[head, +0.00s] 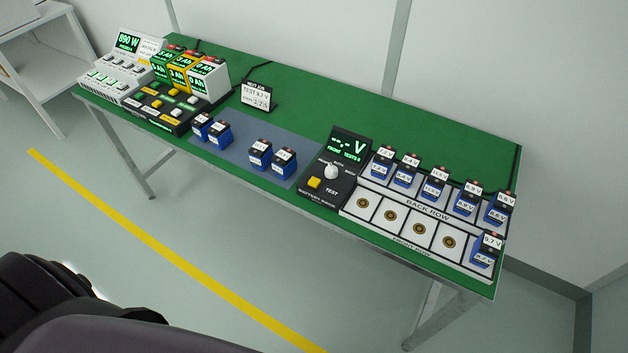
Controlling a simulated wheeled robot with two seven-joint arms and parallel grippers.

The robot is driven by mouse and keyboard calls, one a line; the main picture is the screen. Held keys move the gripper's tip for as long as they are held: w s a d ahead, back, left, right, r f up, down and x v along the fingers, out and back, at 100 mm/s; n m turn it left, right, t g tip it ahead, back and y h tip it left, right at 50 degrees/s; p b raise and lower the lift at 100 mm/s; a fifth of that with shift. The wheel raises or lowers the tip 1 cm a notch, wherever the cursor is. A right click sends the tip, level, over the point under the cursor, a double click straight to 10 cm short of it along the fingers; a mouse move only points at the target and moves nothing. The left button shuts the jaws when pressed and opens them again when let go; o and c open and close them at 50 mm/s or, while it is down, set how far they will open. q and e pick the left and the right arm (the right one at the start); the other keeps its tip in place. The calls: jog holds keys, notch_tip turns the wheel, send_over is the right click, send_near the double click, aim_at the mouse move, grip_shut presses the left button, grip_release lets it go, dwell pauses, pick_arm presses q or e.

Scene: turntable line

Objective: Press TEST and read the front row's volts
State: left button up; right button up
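The battery gauge (350,146) is a black box at the right of the green table. Its screen shows green dashes and a V, with small text that seems to read FRONT and TESTS. Below are a white selector knob (332,172) and a yellow TEST button (314,183). The front row (392,215) holds several empty round sockets and one blue battery (485,254) at its right end, labelled 9.7 V. The back row (428,207) behind it holds several blue batteries with volt labels. Neither gripper shows; only dark parts of my body appear at lower left.
Several blue batteries (260,154) stand on a grey-blue mat (236,147) left of the gauge. A card (257,96) reading TEST 9.7 V stands behind. A black button panel (150,105) and chargers (208,77) fill the left end. The table's back right is clear.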

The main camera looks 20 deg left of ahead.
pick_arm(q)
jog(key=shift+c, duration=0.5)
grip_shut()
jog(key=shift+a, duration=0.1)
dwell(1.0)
